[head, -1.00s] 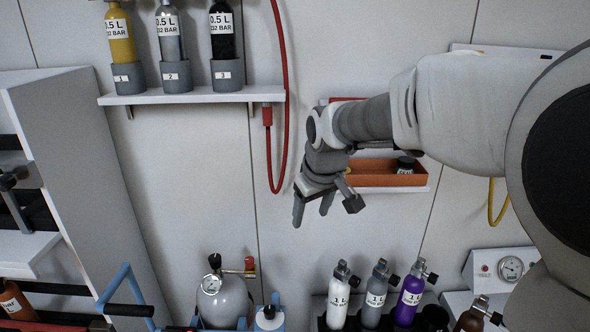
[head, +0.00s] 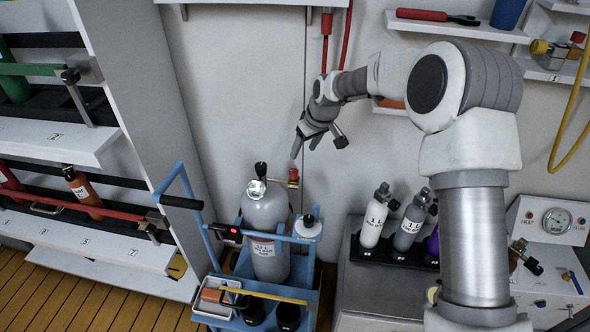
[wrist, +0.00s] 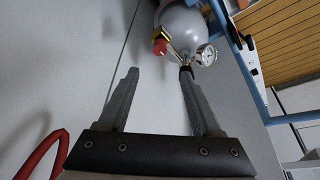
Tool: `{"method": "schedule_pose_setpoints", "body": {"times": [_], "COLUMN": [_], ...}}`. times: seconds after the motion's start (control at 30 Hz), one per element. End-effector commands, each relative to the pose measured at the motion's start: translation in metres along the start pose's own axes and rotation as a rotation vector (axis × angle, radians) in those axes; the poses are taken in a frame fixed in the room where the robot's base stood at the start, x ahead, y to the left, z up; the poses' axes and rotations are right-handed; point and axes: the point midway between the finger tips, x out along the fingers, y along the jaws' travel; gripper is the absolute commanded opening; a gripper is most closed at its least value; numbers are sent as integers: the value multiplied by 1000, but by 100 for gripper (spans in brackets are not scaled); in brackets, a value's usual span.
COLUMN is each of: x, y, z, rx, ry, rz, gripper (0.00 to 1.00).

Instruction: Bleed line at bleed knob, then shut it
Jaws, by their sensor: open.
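A small red knob (head: 293,172) sits on the end of a brass fitting on top of the grey cylinder (head: 265,215). The knob also shows in the wrist view (wrist: 159,46), left of the round gauge (wrist: 206,55). No label marks it, so I cannot confirm that it is the bleed knob. The gauge (head: 257,187) faces the camera in the head view. My gripper (head: 306,146) is open and empty, pointing down, above the cylinder's valve and apart from it. In the wrist view my gripper (wrist: 159,75) has its fingers spread, the right tip overlapping the black valve part.
The cylinder stands in a blue trolley (head: 235,283). A bench (head: 375,295) with upright bottles is at right, beside a panel gauge (head: 556,221). Racks (head: 100,240) stand at left. A red hose (head: 345,40) hangs behind my arm.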

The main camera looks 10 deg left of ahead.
Motion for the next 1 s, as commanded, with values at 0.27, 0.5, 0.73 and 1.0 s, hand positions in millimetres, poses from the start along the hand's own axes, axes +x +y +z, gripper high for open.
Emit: {"method": "schedule_pose_setpoints", "body": {"times": [0.27,0.5,0.73,1.0], "x": [64,105,121,123], "y": [0,0,0,0], "z": [1,1,0,0], "rx": [1,1,1,1], "ry": [-2,-1,1,0], "rz": [-1,0,1,1], "gripper": [66,66,66,66]}}
